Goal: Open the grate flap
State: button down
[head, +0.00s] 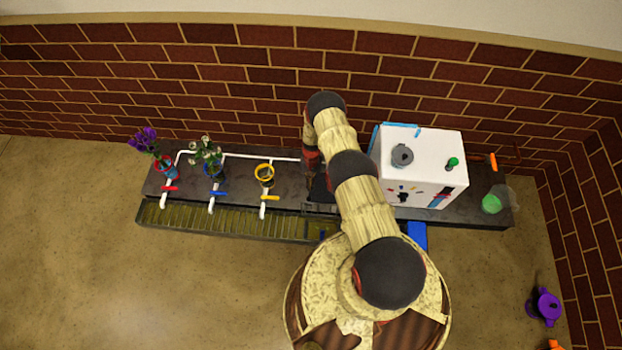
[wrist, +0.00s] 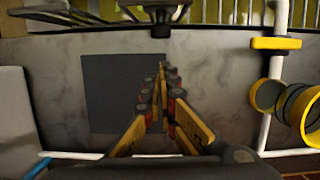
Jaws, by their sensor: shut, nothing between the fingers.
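The trough grate (head: 230,220) runs along the front of the counter, with yellowish slats. In the wrist view its slats show at the top edge (wrist: 232,10). A dark bar-like part (wrist: 155,12) at the top middle of the wrist view, at the counter's front edge, may be the flap's handle; I cannot tell whether the flap is open or closed. My gripper (wrist: 162,72) is shut and empty, with its fingers over a dark square (wrist: 95,95) on the counter, apart from the bar. In the head view my arm hides most of the gripper and part of the trough.
The grey counter (head: 285,180) carries white pipes with red, blue and yellow taps. A yellow vase (head: 265,173) stands left of my arm; it also shows in the wrist view (wrist: 300,108). Flowers stand farther left. A white box (head: 425,155) stands close on the right.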

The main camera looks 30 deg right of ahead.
jog(key=shift+s+a+r, duration=0.1)
jog(key=shift+s+a, duration=0.2)
jog(key=shift+s, duration=0.2)
jog(key=shift+s+a+r, duration=0.1)
jog(key=shift+s+a, duration=0.2)
jog(key=shift+s, duration=0.2)
jog(key=shift+s+a+r+t+h+p, duration=0.4)
jog(key=shift+s+t+p, duration=0.2)
jog(key=shift+p, duration=0.5)
jog(key=shift+s+a+r+t+h+p, duration=0.35)
jog(key=shift+s+t+p, duration=0.2)
jog(key=shift+p, duration=0.55)
notch_tip(320, 180, up, 12)
jog(key=shift+w, duration=0.3)
jog(key=shift+d+f, duration=0.1)
